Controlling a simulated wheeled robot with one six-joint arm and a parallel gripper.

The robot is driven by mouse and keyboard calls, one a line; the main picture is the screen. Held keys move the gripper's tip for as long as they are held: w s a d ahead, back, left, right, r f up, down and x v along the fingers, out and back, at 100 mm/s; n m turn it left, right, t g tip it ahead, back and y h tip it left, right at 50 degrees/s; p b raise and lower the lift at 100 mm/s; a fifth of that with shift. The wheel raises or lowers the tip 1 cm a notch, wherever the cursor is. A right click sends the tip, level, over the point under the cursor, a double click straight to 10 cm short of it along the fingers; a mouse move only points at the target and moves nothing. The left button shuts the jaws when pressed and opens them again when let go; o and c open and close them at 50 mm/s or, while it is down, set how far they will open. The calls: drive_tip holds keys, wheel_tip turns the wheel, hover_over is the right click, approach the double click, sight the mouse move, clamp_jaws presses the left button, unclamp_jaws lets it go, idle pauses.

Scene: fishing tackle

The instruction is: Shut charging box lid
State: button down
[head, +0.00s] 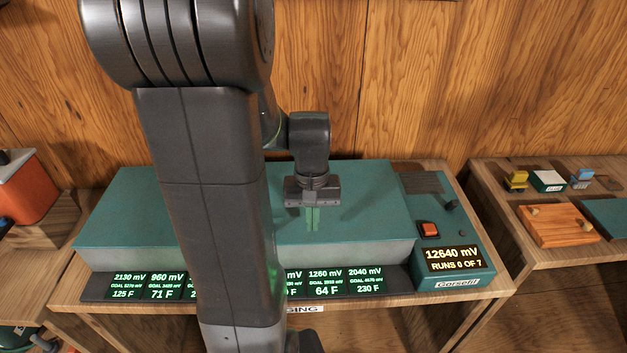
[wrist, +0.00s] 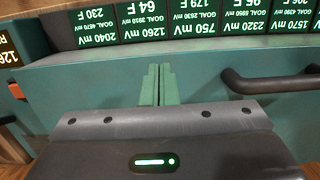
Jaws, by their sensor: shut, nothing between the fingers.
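The charging box (head: 350,254) stands on the wooden table in the head view, with a grey front face. Its wide teal lid (head: 365,200) looks flat and down over the box; whether a narrow gap is left under its edge cannot be told. My gripper (head: 312,222) is shut and empty, pointing down at the lid right of its middle. In the wrist view, the green fingers (wrist: 159,72) are together over the teal lid (wrist: 75,82), near its front edge. A dark bar handle (wrist: 262,84) is beside them on the right. Contact with the lid cannot be told.
A row of lit displays (head: 326,283) runs along the front of the box. A teal control unit (head: 450,262) with an orange switch (head: 428,229) stands at its right. My arm hides the box's middle.

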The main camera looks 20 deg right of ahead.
sight(313, 242)
wheel_tip(313, 242, up, 12)
drive_tip(key=shift+f+b, duration=0.25)
drive_tip(key=shift+b, duration=0.1)
drive_tip(key=shift+f, duration=0.1)
wheel_tip(313, 242, down, 14)
drive_tip(key=b, duration=0.3)
drive_tip(key=shift+f, duration=0.2)
wheel_tip(313, 242, up, 2)
drive_tip(key=shift+w+p, duration=0.1)
drive_tip(key=shift+p, duration=0.65)
